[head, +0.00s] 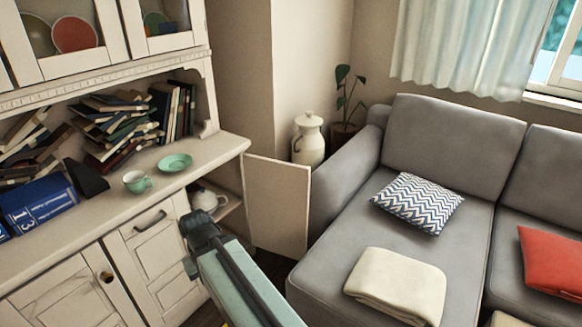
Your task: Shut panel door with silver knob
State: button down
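The white panel door (278,205) stands wide open at the right end of the cream cabinet (225,145), swung out toward the sofa. A flat, plain face shows; no silver knob is visible on it. Behind the opening, a white teapot (205,200) sits on an inner shelf. My gripper (196,228) is at the end of my pale green arm, in front of the cabinet and left of the open door. It appears apart from the door. Its fingers are dark and small, and I cannot see whether they are open.
A grey sofa (338,188) stands close to the right of the door. A white jug (308,140) and a potted plant (343,100) are behind it. A closed lower door has a brassy knob (106,276).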

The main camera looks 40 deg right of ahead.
aim_at(278, 192)
jog(key=u, duration=0.1)
jog(key=i, duration=1)
jog(key=z, duration=0.1)
